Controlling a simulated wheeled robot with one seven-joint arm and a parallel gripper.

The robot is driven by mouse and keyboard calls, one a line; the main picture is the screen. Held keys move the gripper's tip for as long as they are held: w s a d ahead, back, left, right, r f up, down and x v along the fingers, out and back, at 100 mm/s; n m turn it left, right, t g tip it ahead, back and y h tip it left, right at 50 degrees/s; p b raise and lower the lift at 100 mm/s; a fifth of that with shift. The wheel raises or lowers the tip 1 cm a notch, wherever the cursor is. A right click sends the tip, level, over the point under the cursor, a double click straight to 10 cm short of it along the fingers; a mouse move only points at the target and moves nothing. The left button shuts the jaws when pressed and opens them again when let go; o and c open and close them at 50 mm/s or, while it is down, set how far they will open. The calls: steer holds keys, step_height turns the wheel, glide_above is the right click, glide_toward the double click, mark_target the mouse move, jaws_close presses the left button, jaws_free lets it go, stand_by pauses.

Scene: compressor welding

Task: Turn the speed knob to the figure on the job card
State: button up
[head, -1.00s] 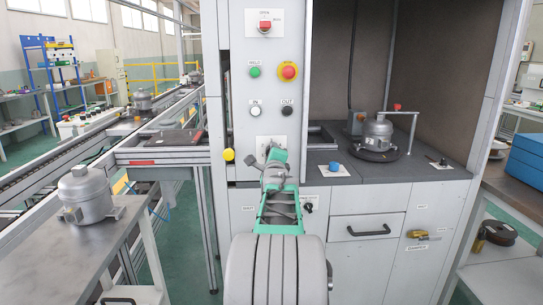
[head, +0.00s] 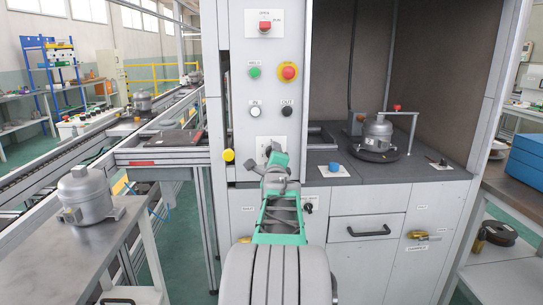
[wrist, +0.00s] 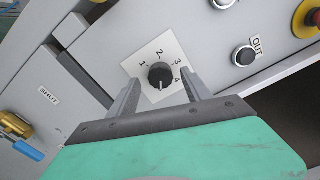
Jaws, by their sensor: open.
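The black speed knob (wrist: 160,76) sits on a white plate with the figures 1 to 4 around it in the wrist view. Its pale pointer mark appears to face down in that picture, away from the figures. My gripper (wrist: 161,92) is open, with one finger on each side of the knob and slightly short of it; contact is not visible. In the head view my gripper (head: 273,155) is in front of the column, over the lower part of the knob plate (head: 262,142), and the knob is hidden. I cannot pick out a readable job card.
The IN button (head: 255,111), OUT button (head: 287,111), green WELD button (head: 254,72) and red emergency button (head: 288,71) are above the plate. A grey compressor (head: 377,132) stands in the booth.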

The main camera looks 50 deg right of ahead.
steer(key=v, duration=0.5)
steer(key=shift+s+a, duration=0.1)
steer(key=shift+a, duration=0.05)
